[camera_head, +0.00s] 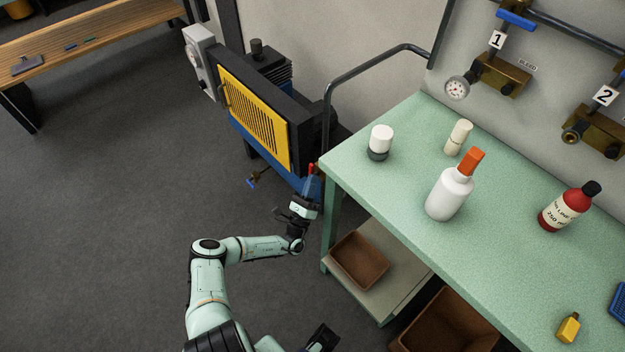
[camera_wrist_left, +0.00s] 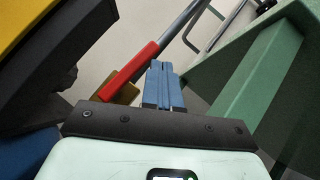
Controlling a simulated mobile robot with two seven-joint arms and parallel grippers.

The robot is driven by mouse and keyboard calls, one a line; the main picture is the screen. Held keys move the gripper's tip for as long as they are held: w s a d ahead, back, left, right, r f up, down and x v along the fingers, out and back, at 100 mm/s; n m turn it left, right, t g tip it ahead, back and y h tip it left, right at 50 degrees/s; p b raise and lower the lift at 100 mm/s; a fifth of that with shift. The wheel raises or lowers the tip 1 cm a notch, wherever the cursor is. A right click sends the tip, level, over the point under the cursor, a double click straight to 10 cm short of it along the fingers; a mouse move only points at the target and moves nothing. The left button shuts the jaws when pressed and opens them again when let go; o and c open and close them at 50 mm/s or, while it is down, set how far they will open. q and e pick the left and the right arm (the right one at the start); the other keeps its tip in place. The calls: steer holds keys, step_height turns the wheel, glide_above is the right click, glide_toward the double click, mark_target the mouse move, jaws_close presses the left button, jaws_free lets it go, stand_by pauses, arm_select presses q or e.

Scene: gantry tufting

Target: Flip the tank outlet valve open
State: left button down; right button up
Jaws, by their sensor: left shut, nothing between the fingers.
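The tank outlet valve has a red lever (camera_head: 311,169) by the lower right corner of the yellow-grilled machine, beside the green table's corner. In the left wrist view the red lever (camera_wrist_left: 133,70) slants up to the right from a brass body (camera_wrist_left: 125,92). My left gripper (camera_head: 308,186) is just below the lever in the head view. Its blue fingers (camera_wrist_left: 162,84) are shut and empty, close to the right of the lever and brass body. I cannot tell if they touch. The valve's far side is hidden. My right gripper is not clearly seen.
The green table (camera_head: 400,190) stands right of my left gripper, with bottles on top and a brown bin (camera_head: 358,260) on its lower shelf. The yellow-grilled machine (camera_head: 255,115) is left of the gripper, with a blue-handled tap (camera_head: 252,182) low on it. Floor at left is clear.

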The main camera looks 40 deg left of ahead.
arm_select(q)
steer(key=v, duration=1.2)
steer(key=shift+b, duration=0.35)
